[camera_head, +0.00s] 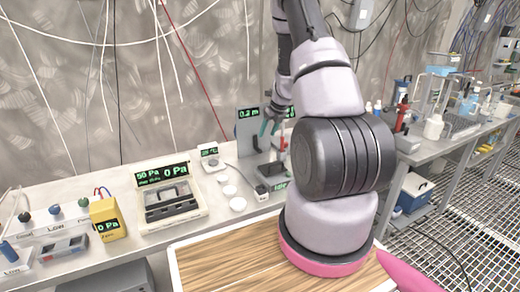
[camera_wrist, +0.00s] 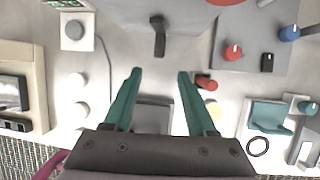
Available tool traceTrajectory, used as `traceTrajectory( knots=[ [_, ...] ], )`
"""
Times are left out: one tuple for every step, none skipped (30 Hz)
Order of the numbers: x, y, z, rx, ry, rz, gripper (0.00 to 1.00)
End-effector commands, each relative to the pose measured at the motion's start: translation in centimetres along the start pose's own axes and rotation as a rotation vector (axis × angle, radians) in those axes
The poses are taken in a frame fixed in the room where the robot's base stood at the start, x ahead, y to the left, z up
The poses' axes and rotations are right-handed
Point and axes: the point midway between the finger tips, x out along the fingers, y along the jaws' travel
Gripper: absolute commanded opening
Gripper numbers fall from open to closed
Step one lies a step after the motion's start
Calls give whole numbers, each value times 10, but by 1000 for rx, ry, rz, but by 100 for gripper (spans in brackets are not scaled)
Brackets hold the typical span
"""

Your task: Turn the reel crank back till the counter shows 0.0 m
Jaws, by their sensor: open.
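The reel unit is a grey upright panel (camera_head: 245,130) at the back of the bench. Its green counter (camera_head: 248,113) appears to read 0.2 m. A dark crank handle (camera_wrist: 157,35) sticks out ahead of my gripper in the wrist view, roughly centred between the lines of the fingers and beyond their tips. My gripper (camera_wrist: 159,73) has two teal fingers, spread apart with nothing between them. In the head view my gripper (camera_head: 269,127) is just in front of the panel's right side; the arm hides part of that area.
A pressure gauge box (camera_head: 168,192), a yellow meter (camera_head: 107,219) and small white discs (camera_head: 229,190) are on the bench to the left. In the wrist view a grey panel with red and blue knobs (camera_wrist: 233,52) is at right. My arm covers the bench centre.

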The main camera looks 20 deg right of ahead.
Motion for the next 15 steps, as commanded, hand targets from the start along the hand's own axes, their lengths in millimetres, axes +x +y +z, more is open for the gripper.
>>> traceTrajectory(
  knots=[
    [6,0,-1,2,2,2,57],
    [9,0,-1,2,2,2,57],
    [15,0,-1,1,2,2,57],
    [20,0,-1,0,2,2,57],
    [26,1,-1,-1,3,3,57],
    [34,1,-1,1,3,3,57],
    [40,0,-2,0,3,3,57],
    [46,0,-1,-2,3,2,57],
    [54,1,-1,0,3,3,57],
    [59,1,-1,-1,3,3,57],
    [65,1,-1,-2,2,3,57],
    [72,1,-1,-3,2,3,57],
    [76,1,-1,-2,2,3,57],
    [81,1,-1,-1,2,3,57],
    [86,1,-1,-2,2,2,57]
  ],
)
